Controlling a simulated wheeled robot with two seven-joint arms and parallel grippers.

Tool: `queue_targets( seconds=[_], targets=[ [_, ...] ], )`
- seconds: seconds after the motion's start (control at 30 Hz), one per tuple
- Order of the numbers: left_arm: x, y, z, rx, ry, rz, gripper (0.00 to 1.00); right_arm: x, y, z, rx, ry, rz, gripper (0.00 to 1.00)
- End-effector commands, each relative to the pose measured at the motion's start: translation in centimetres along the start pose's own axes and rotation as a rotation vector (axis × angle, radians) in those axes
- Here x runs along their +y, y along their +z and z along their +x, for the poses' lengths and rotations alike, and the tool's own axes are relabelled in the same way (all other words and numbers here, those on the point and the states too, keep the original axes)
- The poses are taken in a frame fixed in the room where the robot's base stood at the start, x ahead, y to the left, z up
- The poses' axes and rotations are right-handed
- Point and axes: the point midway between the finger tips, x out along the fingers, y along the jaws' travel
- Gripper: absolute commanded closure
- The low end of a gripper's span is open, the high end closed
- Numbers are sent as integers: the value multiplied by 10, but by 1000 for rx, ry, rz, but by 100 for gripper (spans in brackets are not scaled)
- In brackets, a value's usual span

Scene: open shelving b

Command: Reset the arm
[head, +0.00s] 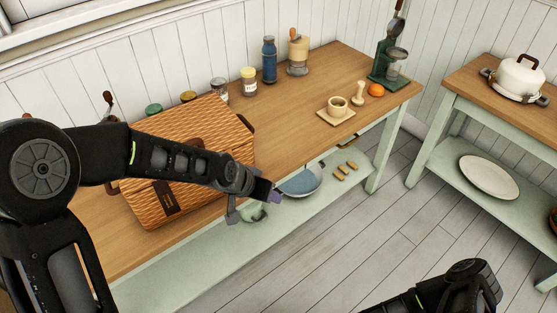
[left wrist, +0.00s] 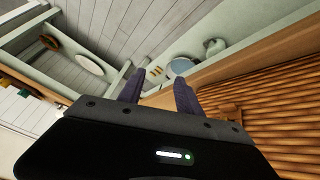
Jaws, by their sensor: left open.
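My left arm reaches in from the left over the wooden-topped table (head: 300,140). Its gripper (head: 254,204) is at the table's front edge, beside a woven basket-like box (head: 190,150) with a dark label. In the left wrist view its two fingers (left wrist: 159,90) stand apart with nothing between them. The ribbed side of the box (left wrist: 270,125) fills the right of that view. Part of my right arm shows at the bottom right of the head view, but its gripper is not seen.
A blue bottle (head: 269,60), jars, a cup on a small board (head: 336,112) and an orange (head: 375,90) stand on the table. A pan (head: 301,182) lies on the lower shelf. A second table (head: 500,75) holds a white pot (head: 520,75). Open floor lies between.

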Motion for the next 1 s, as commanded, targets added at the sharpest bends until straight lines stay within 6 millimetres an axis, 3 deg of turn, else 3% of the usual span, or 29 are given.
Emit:
queue_targets(
  seconds=[0.03, 0.13, 0.2, 0.3, 0.43, 0.5, 0.6, 1.0],
  targets=[
    [-3, 40, 28, -24, 7, -91, 59, 25, -24, -22, 142, 119, -85, 70],
    [-6, 114, 65, -52, 3, -272, 59, 43, -69, -78, 411, 286, -280, 70],
    [-4, 169, 79, -97, -5, -377, 59, 32, -87, -117, 556, 359, -430, 70],
    [5, 239, 86, -188, -8, -481, 59, 5, -93, -158, 683, 430, -625, 70],
    [22, 305, 84, -318, 8, -559, 59, -26, -86, -184, 746, 494, -783, 70],
    [25, 321, 85, -351, 12, -589, 59, -46, -84, -192, 778, 509, -845, 70],
    [24, 328, 86, -363, 11, -610, 59, -57, -81, -190, 784, 519, -888, 70],
    [22, 326, 86, -359, 9, -610, 59, -57, -80, -188, 778, 522, -892, 70]
  ],
)
